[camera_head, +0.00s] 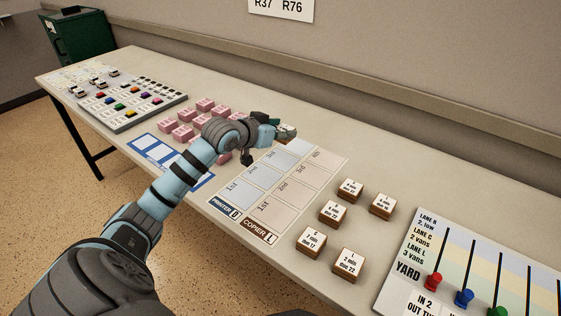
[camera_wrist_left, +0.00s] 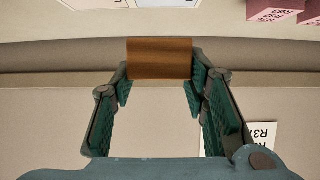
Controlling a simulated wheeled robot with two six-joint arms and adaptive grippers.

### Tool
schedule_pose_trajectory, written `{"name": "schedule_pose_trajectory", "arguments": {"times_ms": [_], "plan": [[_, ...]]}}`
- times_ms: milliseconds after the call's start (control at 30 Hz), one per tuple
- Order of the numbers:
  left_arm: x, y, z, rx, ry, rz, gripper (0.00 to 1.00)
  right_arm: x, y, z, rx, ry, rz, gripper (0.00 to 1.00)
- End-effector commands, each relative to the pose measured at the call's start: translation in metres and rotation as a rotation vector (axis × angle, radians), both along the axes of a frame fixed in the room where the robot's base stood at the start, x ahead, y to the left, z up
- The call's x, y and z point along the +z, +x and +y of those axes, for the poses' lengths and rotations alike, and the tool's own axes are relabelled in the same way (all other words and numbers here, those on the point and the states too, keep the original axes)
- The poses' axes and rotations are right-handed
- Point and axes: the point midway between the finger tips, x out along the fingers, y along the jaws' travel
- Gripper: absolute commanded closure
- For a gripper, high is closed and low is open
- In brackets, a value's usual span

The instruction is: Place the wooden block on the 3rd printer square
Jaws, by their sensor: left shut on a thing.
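My left gripper (camera_head: 284,134) is shut on a wooden block (camera_wrist_left: 160,58), whose brown side shows between the fingers in the left wrist view. In the head view the block (camera_head: 288,130) is a small piece at the fingertips, mostly hidden. The gripper is around the far end of the mat with the printer and copier columns; its height above the mat is hard to tell. The printer column (camera_head: 232,189) is the bluish left one, with 1st and 2nd readable. Its farther squares are partly covered by my gripper. My right gripper is not in view.
Several wooden blocks with white labels (camera_head: 333,212) stand right of the mat. Pink blocks (camera_head: 183,131) stand left, near a blue-framed card (camera_head: 143,144). A yard board with coloured pegs (camera_head: 465,298) lies at the right. A wall ledge (camera_head: 400,91) runs behind the table.

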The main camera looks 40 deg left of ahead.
Motion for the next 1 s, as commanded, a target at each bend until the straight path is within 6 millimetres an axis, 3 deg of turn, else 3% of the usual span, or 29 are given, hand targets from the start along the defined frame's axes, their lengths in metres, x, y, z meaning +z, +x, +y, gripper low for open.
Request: {"name": "schedule_pose_trajectory", "arguments": {"times_ms": [33, 167, 400, 767, 800, 900, 1000], "plan": [[-0.015, 0.0, 0.0, 0.001, 0.0, 0.001, 0.87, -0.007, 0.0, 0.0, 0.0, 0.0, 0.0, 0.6], [-0.032, 0.0, 0.0, 0.0, -0.001, 0.0, 0.87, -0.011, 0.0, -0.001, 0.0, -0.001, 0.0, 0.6], [-0.081, 0.0, 0.0, 0.0, 0.0, -0.001, 0.87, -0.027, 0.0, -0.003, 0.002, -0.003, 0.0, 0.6], [-0.084, 0.0, 0.0, 0.0, 0.001, -0.001, 0.87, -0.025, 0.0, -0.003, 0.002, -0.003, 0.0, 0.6], [-0.084, 0.0, 0.0, 0.0, 0.001, -0.001, 0.54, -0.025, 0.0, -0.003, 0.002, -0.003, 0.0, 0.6], [-0.083, 0.0, 0.0, -0.001, 0.002, -0.001, 0.39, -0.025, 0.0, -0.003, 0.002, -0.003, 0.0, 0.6], [-0.083, 0.0, 0.0, -0.001, 0.002, -0.001, 0.39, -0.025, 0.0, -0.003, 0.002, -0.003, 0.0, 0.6]]}}
